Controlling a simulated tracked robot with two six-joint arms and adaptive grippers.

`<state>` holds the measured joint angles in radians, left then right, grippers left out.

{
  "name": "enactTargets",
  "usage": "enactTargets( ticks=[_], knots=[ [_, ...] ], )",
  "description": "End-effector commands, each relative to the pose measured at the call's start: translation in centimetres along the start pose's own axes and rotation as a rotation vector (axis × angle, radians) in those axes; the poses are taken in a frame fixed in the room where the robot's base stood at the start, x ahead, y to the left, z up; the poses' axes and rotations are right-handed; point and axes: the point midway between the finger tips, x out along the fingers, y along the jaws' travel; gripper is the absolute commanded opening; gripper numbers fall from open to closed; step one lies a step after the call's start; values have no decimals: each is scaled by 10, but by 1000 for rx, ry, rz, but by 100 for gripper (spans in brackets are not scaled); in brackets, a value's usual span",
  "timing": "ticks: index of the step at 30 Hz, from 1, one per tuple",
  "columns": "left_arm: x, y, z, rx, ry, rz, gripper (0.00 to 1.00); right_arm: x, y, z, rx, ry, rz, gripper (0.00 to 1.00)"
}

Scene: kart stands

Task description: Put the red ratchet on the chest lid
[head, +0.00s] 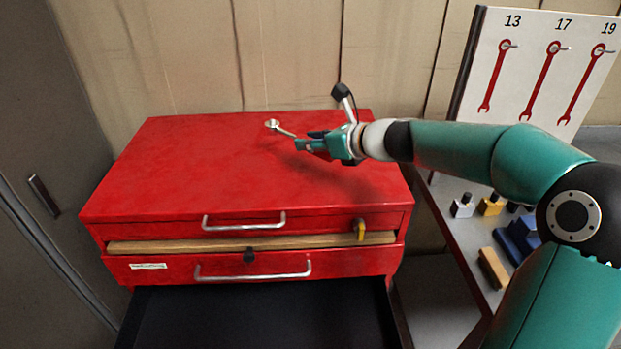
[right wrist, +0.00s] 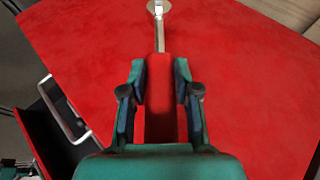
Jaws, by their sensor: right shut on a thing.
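The red ratchet has a silver round head (head: 272,124) and shaft, and its red handle (right wrist: 160,95) lies between the fingers in the right wrist view. My right gripper (head: 306,144) is shut on that handle over the back right part of the red chest lid (head: 190,165). The ratchet's head points to the back left in the head view. The ratchet is at or just above the lid; I cannot tell whether it touches. The handle is mostly hidden by the fingers in the head view.
The lid is otherwise bare. A lower drawer (head: 260,318) of the chest stands open at the front. A yellow-handled item (head: 360,229) is at the chest's front right. On the right are a wrench board (head: 530,85) and a table with several small blocks (head: 492,268).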

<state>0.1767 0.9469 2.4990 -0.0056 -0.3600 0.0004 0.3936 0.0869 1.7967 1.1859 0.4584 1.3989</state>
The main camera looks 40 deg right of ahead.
Motion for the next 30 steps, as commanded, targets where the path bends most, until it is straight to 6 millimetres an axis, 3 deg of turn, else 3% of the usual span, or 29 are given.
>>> enactTargets(
  ticks=[1,8,16,27,28,30],
  knots=[
    [9,-3,0,0,0,0,37,5,0,-13,2,0,-1,0],
    [15,-5,0,0,1,0,37,11,-1,-28,0,-2,-3,0],
    [33,-12,0,0,1,0,37,25,-1,-62,1,-1,-2,0],
    [34,-12,0,0,1,0,37,26,-1,-66,0,-2,-3,0],
    [34,-12,0,0,1,0,37,27,-1,-67,0,0,-3,32],
    [34,-12,0,0,1,0,37,26,-1,-67,0,0,-3,44]
  ],
)
